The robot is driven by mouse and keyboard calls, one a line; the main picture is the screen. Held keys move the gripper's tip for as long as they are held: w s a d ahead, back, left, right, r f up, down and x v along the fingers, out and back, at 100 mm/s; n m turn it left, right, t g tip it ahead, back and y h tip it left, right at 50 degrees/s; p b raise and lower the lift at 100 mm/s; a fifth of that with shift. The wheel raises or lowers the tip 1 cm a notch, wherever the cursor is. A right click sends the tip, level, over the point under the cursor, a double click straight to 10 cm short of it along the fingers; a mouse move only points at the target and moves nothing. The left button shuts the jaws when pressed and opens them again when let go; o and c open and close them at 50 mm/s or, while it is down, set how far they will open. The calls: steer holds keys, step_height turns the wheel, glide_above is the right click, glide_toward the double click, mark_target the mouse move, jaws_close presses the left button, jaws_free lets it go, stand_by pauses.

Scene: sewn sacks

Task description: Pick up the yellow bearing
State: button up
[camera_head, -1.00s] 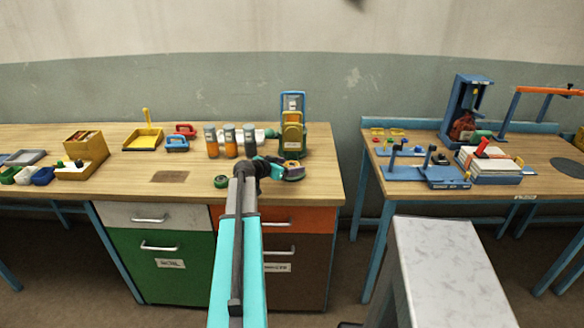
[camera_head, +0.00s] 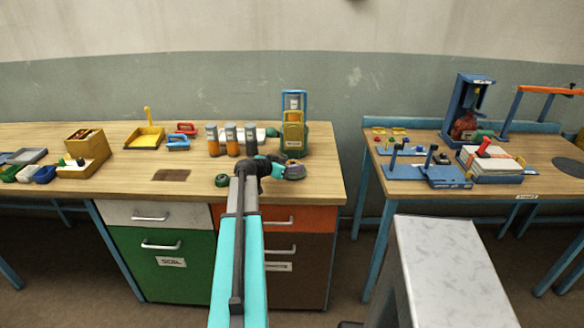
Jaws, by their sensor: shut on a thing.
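My arm reaches forward over the right part of the left workbench. My gripper (camera_head: 284,170) is at its far end, low over the wooden top near the front right corner. It is shut on a small round thing (camera_head: 295,172), dark with a dull yellowish part, which I take to be the yellow bearing. The gripper covers part of it. I cannot tell whether it touches the bench top.
A small green ring-shaped part (camera_head: 222,180) lies left of my arm. Orange and grey jars (camera_head: 231,140) and a yellow and blue stand (camera_head: 293,130) are behind the gripper. A grey-topped block (camera_head: 440,260) is at front right, with a gap between the benches.

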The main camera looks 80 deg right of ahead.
steer(key=shift+r, duration=0.2)
steer(key=shift+r+b, duration=0.85)
steer(key=shift+r, duration=0.6)
steer(key=s+a+b, duration=0.1)
steer(key=a, duration=0.3)
steer(key=s+a+b, duration=0.2)
steer(key=a, duration=0.2)
steer(key=s+a+r+b, duration=0.1)
steer(key=s+a+b, duration=0.1)
steer(key=a, duration=0.3)
steer(key=shift+s+a+r+b, duration=0.25)
steer(key=shift+a+b, duration=0.2)
steer(key=shift+b, duration=0.3)
steer(key=shift+s+a+r+b, duration=0.1)
steer(key=shift+s+a+b, duration=0.1)
steer(key=shift+a+b, duration=0.4)
steer(key=shift+d, duration=0.1)
